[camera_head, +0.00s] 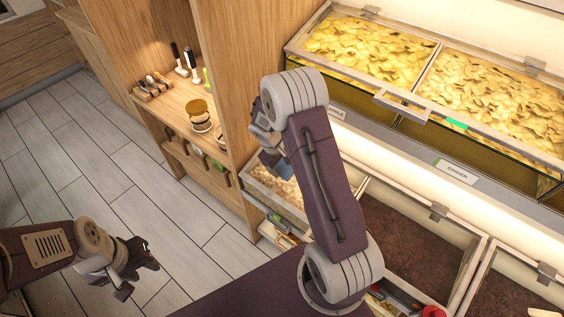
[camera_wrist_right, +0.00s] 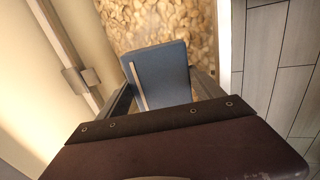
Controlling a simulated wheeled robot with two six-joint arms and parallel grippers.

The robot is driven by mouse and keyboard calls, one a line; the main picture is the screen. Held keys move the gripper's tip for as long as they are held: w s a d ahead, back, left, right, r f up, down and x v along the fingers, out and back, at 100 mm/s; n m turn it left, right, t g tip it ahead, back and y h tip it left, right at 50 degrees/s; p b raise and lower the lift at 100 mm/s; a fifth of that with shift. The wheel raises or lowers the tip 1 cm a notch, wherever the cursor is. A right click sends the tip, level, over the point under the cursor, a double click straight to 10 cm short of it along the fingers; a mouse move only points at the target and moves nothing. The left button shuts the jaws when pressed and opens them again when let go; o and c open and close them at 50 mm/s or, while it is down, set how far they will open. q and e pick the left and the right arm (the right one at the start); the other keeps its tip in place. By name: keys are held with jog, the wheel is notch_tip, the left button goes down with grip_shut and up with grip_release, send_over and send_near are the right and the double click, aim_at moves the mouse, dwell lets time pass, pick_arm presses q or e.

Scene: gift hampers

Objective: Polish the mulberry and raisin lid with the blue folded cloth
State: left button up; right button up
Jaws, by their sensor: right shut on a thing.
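The blue folded cloth (camera_wrist_right: 160,75) is between the fingers of my right gripper (camera_wrist_right: 165,92), which is shut on it. In the head view the cloth (camera_head: 272,162) shows partly behind my right arm. In the wrist view it hangs above a bin of pale, lumpy pieces (camera_wrist_right: 150,22); whether it touches a lid there cannot be told. The framed lower lids show pale contents at left (camera_head: 262,182) and dark brown contents (camera_head: 410,240) further right. I cannot read which is mulberry and raisin. My left gripper (camera_head: 140,270) is open and empty above the floor.
Upper bins hold yellow chips (camera_head: 370,48) under a framed lid with a handle (camera_head: 403,104). A wooden shelf (camera_head: 180,105) at left carries jars (camera_head: 199,112) and handled tools. Metal clips stand on the lid frames. The tiled floor at left is clear.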

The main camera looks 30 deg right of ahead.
jog(key=shift+d+f+b, duration=0.15)
jog(key=shift+f+b, duration=0.25)
jog(key=shift+f, duration=0.15)
